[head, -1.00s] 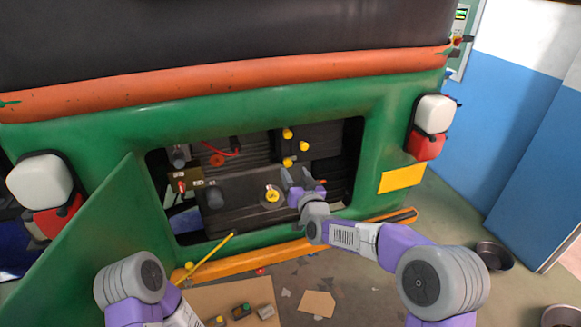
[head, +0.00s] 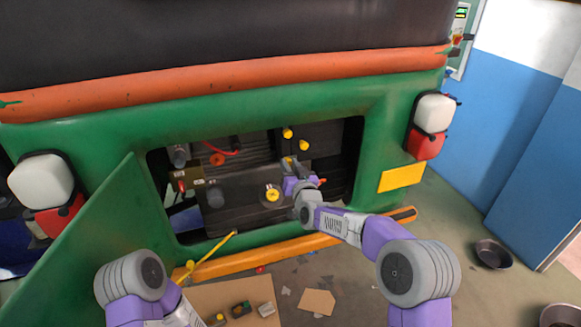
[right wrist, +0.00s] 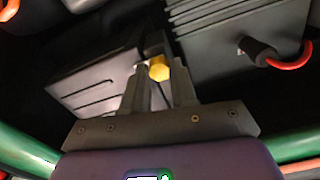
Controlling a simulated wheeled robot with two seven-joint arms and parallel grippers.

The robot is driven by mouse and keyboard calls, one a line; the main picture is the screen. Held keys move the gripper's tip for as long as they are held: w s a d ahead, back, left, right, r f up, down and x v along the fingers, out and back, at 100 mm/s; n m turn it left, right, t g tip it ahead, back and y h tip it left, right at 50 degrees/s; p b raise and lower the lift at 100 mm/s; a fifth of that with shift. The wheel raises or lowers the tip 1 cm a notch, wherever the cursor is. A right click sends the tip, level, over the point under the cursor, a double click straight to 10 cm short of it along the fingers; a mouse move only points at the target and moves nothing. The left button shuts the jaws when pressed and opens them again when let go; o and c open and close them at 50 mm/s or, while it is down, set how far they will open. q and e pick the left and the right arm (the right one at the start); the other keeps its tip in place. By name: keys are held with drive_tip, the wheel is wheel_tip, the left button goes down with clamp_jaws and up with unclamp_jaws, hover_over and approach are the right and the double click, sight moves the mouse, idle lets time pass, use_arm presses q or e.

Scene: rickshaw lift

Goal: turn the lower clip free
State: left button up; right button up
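The lower clip is a small yellow knob that shows between my right fingertips in the right wrist view (right wrist: 160,69). In the head view it is mostly hidden by my right gripper (head: 291,163), which reaches into the dark compartment (head: 190,226) from the right. The two grey fingers stand close on both sides of the knob, and the gap between them matches its width. The upper yellow clip (head: 288,133) and the right one (head: 304,145) stand clear of the gripper. Of my left arm only links show at the lower left; its gripper is out of frame.
A dark box with a yellow cap (head: 272,194) sits in the compartment, left below my gripper. Red cables run at its upper left. The green door (head: 85,240) hangs open at left. An orange bumper (head: 260,240) runs below the opening.

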clamp_jaws()
drive_tip(key=shift+m+b, duration=7.05)
drive_tip(key=shift+m, duration=1.95)
